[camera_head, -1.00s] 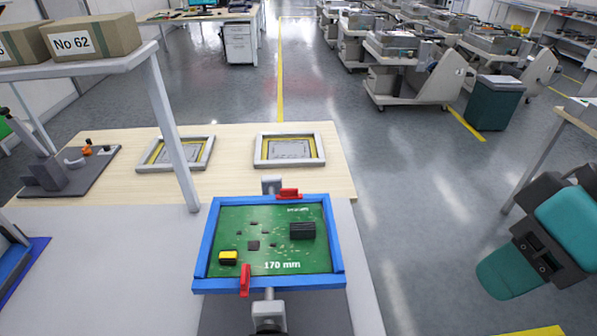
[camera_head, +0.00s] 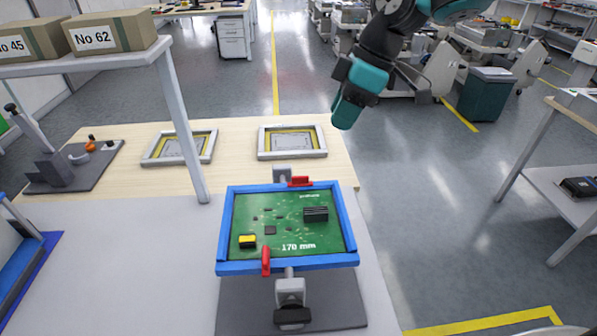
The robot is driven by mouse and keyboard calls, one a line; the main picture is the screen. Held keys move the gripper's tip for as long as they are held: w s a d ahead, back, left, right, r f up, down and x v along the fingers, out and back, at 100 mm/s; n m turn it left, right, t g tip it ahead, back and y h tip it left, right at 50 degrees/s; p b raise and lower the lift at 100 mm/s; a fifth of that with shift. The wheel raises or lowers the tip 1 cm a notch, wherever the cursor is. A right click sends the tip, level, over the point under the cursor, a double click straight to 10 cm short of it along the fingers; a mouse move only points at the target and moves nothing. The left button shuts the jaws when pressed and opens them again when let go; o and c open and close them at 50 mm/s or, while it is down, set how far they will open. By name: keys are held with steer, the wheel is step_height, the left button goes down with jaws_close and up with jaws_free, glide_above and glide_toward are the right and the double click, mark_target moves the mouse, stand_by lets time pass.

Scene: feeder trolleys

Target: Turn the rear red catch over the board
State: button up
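A green circuit board (camera_head: 285,235) marked "170 mm" lies in a blue frame (camera_head: 350,230) on a grey stand. The rear red catch (camera_head: 300,181) sits on the frame's far edge, lying along it. The front red catch (camera_head: 266,261) sits on the near edge and points across the edge towards the board. My gripper (camera_head: 345,112), teal and dark grey, hangs above and beyond the table's right edge, to the upper right of the frame and apart from it. Its fingertips cannot be made out, so its opening is unclear.
Two grey-framed plates (camera_head: 292,142) (camera_head: 180,148) lie on the wooden tabletop behind the frame. A shelf (camera_head: 120,58) with boxes and its post (camera_head: 184,130) stand at left. A dark fixture (camera_head: 75,165) is at far left.

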mark_target(302, 176)
steer(key=w+f+n, duration=0.2)
steer(key=w+f, duration=0.1)
steer(key=w, duration=0.3)
steer(key=p+x, duration=0.3)
steer(key=x, duration=1.3)
steer(key=shift+s+a+f+p, duration=0.15)
steer(key=shift+a+f+p, duration=0.1)
steer(key=shift+f+p, duration=0.1)
steer(key=shift+c, duration=0.4)
jaws_close()
